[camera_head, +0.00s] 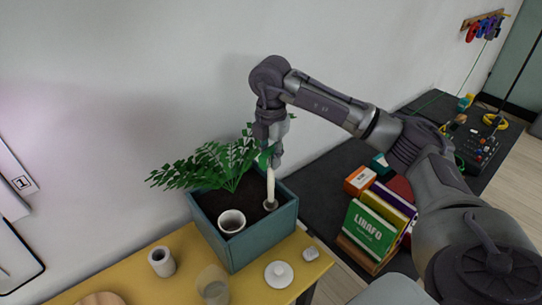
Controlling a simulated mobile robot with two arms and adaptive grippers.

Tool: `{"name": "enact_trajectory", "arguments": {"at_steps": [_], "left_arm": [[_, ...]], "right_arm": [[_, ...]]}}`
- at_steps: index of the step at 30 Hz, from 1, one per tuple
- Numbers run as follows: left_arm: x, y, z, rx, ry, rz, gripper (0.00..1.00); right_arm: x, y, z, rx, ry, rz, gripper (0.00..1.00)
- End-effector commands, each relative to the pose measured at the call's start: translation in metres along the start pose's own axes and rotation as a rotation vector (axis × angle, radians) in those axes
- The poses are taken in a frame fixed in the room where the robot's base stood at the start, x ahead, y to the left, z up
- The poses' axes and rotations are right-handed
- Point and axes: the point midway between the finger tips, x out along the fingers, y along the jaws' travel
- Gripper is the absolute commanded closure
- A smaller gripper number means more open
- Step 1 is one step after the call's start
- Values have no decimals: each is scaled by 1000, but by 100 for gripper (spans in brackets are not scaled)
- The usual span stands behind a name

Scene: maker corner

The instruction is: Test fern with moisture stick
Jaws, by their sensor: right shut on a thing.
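A green fern (215,162) grows out of dark soil in a teal square planter (250,243). My right gripper (272,160) comes down from above, over the right part of the planter. It is shut on a slim pale stick (270,185), the moisture stick by its look. The stick stands nearly upright, its lower end at a small round piece on the soil near the planter's right wall. I cannot tell whether its tip is in the soil. Fern leaves partly hide the gripper's left side. My left gripper is not in view.
A white cup (231,222) sits in the planter's front corner. On the yellow table (185,247) stand a pale cup (161,261), a clear glass (213,286) and a white lidded dish (279,273). The wall is close behind.

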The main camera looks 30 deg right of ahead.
Motion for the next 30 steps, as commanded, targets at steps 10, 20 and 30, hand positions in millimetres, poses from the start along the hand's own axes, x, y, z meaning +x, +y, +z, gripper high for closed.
{"name": "enact_trajectory", "arguments": {"at_steps": [10,20,30], "left_arm": [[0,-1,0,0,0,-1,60],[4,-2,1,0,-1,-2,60],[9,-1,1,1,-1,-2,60]], "right_arm": [[0,0,0,0,0,0,100],[6,0,0,0,0,0,100],[14,0,0,0,0,0,100]]}}
